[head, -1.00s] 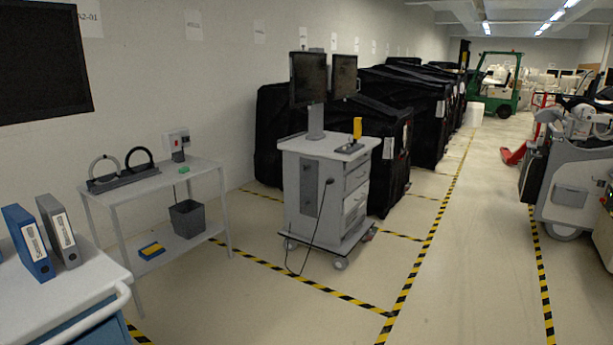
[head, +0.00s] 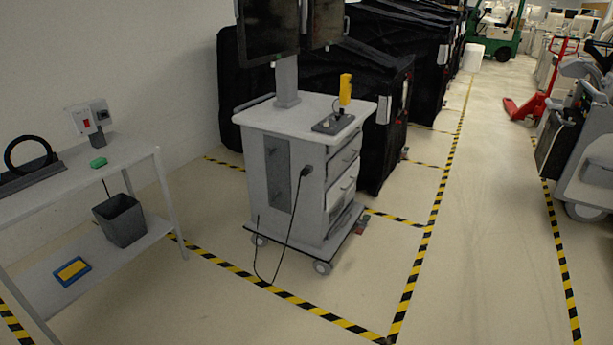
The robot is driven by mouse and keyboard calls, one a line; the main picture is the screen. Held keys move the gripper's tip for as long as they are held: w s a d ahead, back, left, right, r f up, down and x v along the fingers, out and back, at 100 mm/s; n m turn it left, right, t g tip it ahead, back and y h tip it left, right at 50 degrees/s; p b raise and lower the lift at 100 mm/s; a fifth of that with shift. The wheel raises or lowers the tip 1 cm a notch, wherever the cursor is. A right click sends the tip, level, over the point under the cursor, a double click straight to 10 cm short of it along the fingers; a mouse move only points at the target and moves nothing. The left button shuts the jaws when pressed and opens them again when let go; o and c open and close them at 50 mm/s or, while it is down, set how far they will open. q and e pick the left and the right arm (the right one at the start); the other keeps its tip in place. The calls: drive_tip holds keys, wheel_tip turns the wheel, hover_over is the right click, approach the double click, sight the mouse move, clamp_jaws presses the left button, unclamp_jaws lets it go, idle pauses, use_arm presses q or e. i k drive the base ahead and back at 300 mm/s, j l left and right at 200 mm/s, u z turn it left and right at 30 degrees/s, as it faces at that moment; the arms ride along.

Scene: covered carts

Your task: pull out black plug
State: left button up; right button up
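The black plug (head: 306,171) sits on the side panel of a grey wheeled cart (head: 297,208), near the panel's right edge. Its black cable (head: 287,236) hangs from it, loops down to the floor and runs back up at the cart's lower left. The plug appears seated against the panel; the socket behind it is hidden. Neither of my grippers shows in the head view.
A grey table (head: 130,157) with a bin (head: 120,220) on its lower shelf stands at the left. Black covered carts (head: 375,80) stand behind the grey cart. A red pallet jack (head: 530,105) is at the right. The floor before the cart is clear.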

sight(305, 171)
drive_tip(key=i+j+z, duration=0.15)
drive_tip(key=i+j, duration=0.2)
drive_tip(key=i+j+z, duration=0.1)
drive_tip(key=i+j, duration=0.25)
drive_tip(key=i+j+z, duration=0.15)
drive_tip(key=i+j, duration=0.15)
drive_tip(key=i+j+z, duration=0.1)
drive_tip(key=i+j, duration=0.2)
drive_tip(key=j, duration=0.25)
drive_tip(key=i+j+z, duration=0.15)
drive_tip(key=i+j, duration=0.15)
drive_tip(key=j, duration=0.15)
drive_tip(key=i+j+z, duration=0.15)
drive_tip(key=j, duration=0.35)
drive_tip(key=i+j+z, duration=0.1)
drive_tip(key=i+j, duration=0.25)
drive_tip(key=j, duration=0.15)
drive_tip(key=i+j+z, duration=0.15)
drive_tip(key=j, duration=0.4)
